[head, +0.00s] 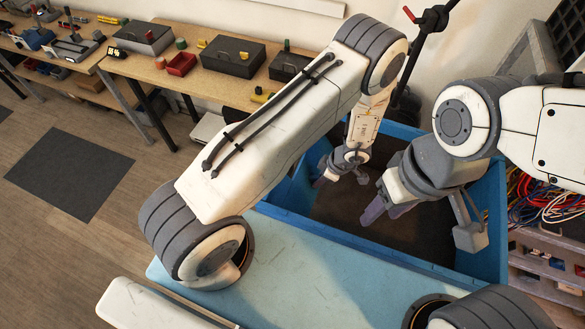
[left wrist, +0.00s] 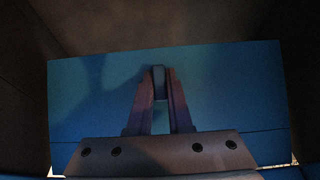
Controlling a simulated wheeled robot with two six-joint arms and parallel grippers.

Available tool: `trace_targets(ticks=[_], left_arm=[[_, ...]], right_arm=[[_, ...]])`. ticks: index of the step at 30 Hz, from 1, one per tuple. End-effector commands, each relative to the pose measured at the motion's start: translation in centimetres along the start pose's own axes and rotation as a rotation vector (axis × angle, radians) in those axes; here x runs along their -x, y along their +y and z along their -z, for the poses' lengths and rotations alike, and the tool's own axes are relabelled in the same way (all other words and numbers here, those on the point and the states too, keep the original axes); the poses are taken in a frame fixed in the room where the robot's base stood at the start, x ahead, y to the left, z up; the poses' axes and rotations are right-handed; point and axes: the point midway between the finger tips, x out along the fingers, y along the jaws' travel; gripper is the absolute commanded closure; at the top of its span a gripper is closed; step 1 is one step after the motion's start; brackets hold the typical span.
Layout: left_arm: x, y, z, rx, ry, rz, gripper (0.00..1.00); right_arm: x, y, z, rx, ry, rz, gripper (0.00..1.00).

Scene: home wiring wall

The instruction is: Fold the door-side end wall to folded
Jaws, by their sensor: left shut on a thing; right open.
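A blue crate (head: 490,235) with a dark floor stands in front of me, partly hidden by my arms. My left gripper (head: 338,181) is low inside its left part, in the head view. In the left wrist view, my left gripper (left wrist: 159,76) is shut, with a small dark-blue part between its fingertips. A blue wall panel (left wrist: 225,85), which I take as the door-side end wall, fills the middle of that view. Its angle is hard to tell. My right gripper (head: 385,213) is open and empty over the crate, right of the left gripper.
A wooden workbench (head: 150,72) with boxes and tools runs along the back wall. A dark mat (head: 68,173) lies on clear floor at the left.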

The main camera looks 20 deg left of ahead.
Motion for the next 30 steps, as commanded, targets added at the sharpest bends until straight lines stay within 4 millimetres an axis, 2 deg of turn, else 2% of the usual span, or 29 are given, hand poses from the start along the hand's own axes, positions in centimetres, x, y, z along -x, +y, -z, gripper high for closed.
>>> trace_targets(ticks=[3, 17, 30], left_arm=[[0.5, 0.1, -0.2, -0.001, -0.001, -0.002, 1.00], [0.6, 0.0, -0.2, -0.001, -0.001, -0.002, 1.00], [2.2, 0.1, -0.6, 0.000, 0.000, -0.001, 1.00]], right_arm=[[0.6, 0.0, 0.0, 0.000, 0.000, 0.000, 0.50], [0.7, -0.1, 0.0, 0.000, 0.000, 0.000, 0.50], [2.5, -0.2, 0.1, 0.000, 0.000, 0.000, 0.50]])
